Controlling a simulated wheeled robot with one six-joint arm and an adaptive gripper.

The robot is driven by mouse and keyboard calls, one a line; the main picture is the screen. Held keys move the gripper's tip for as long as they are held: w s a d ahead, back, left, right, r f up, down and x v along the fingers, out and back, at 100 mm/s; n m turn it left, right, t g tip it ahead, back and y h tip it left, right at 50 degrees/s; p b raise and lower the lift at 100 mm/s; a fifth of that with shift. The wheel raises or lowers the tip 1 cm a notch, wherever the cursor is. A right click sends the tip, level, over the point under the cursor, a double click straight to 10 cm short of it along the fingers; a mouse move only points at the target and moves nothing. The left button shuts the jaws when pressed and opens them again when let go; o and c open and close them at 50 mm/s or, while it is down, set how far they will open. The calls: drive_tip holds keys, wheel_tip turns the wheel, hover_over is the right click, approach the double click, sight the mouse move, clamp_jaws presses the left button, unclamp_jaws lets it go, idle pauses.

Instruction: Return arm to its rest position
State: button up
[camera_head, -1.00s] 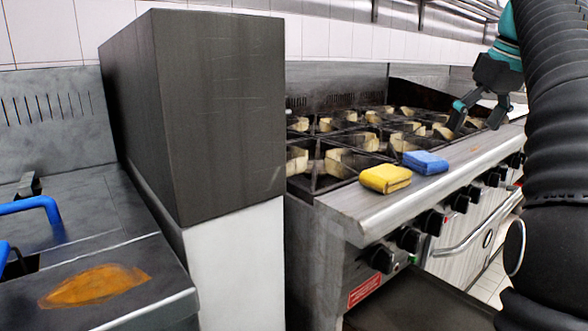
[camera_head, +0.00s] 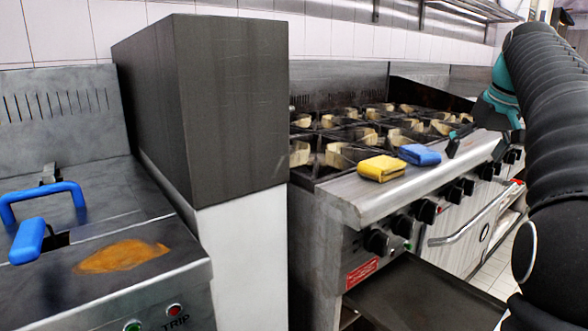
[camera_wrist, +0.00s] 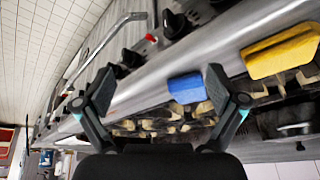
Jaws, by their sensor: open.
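My gripper (camera_head: 476,147) is at the right in the head view, near the front edge of the stove, with its arm reaching in from the right. In the wrist view my gripper (camera_wrist: 160,84) has its two fingers spread wide, with nothing held between them. A blue sponge (camera_head: 419,155) and a yellow sponge (camera_head: 382,168) lie side by side on the stove's front ledge. In the wrist view the blue sponge (camera_wrist: 187,87) appears beside the right finger, and the yellow sponge (camera_wrist: 284,52) is farther right. My gripper appears apart from both.
The stove (camera_head: 350,209) has several burners, front knobs and an oven handle (camera_head: 470,228). A tall dark block (camera_head: 210,110) stands left of it. A fryer with blue handles (camera_head: 45,200) and an orange stain (camera_head: 122,256) is at far left. A shelf (camera_head: 475,10) hangs above.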

drive_tip(key=s+a+f+m, duration=0.1)
drive_tip(key=s+a+f, duration=0.4)
drive_tip(key=f, duration=0.2)
drive_tip(key=s+a+f+m, duration=0.1)
drive_tip(key=s+a+f, duration=0.3)
drive_tip(key=f, duration=0.3)
drive_tip(key=s+a+f+n, duration=0.1)
drive_tip(key=s+a+f, duration=0.2)
drive_tip(key=s, duration=0.3)
drive_tip(key=s+a+f+n, duration=0.1)
drive_tip(key=s+a+f, duration=0.3)
drive_tip(key=s+a, duration=0.1)
drive_tip(key=s+a+f+t, duration=0.1)
drive_tip(key=s+a+f, duration=0.3)
drive_tip(key=s, duration=0.4)
drive_tip(key=shift+a+n, duration=0.25)
drive_tip(key=shift+n, duration=0.15)
drive_tip(key=shift+s, duration=0.1)
